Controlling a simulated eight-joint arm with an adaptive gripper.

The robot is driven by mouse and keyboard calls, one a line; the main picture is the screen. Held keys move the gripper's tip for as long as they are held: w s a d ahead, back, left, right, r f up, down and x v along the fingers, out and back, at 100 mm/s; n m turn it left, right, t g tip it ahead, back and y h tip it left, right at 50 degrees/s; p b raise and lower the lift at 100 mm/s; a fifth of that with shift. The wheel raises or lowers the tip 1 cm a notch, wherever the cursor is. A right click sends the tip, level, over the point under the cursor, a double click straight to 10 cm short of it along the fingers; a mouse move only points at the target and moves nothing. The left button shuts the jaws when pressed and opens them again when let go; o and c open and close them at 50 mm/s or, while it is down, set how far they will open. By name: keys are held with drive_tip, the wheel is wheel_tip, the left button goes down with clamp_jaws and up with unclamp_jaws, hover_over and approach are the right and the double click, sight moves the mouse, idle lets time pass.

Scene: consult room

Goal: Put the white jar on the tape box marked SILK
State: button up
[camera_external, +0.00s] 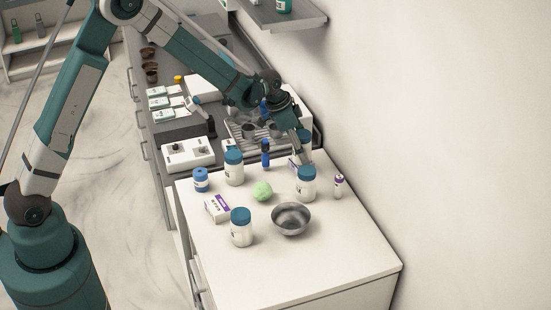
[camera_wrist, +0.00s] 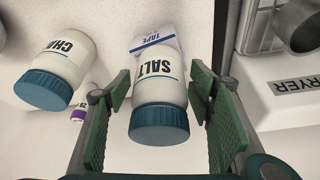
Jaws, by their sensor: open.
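Several white jars with teal lids stand on the white counter. In the wrist view, one marked SALT (camera_wrist: 158,85) is between the spread fingers of my open gripper (camera_wrist: 163,88); no grip on it shows. A jar marked CHA, the rest cut off, (camera_wrist: 68,65) is to its left. A pale box marked TAPE (camera_wrist: 160,45) is partly hidden behind the SALT jar; I cannot read SILK on it. In the external view, my gripper (camera_external: 302,150) is low at the counter's back, partly covering a jar. Another white-and-purple box (camera_external: 216,208) lies at front left, its lettering too small to read.
A metal bowl (camera_external: 291,219), a green crumpled ball (camera_external: 262,191), a blue bottle (camera_external: 265,153) and a small purple-banded bottle (camera_external: 338,186) stand around the jars. A fryer (camera_wrist: 290,85) is on the right in the wrist view. The counter's front right is clear.

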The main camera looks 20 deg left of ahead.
drive_tip(key=shift+r, duration=0.2)
drive_tip(key=v, duration=1.2)
drive_tip(key=shift+f, duration=0.1)
idle(0.3)
drive_tip(key=shift+a, duration=0.1)
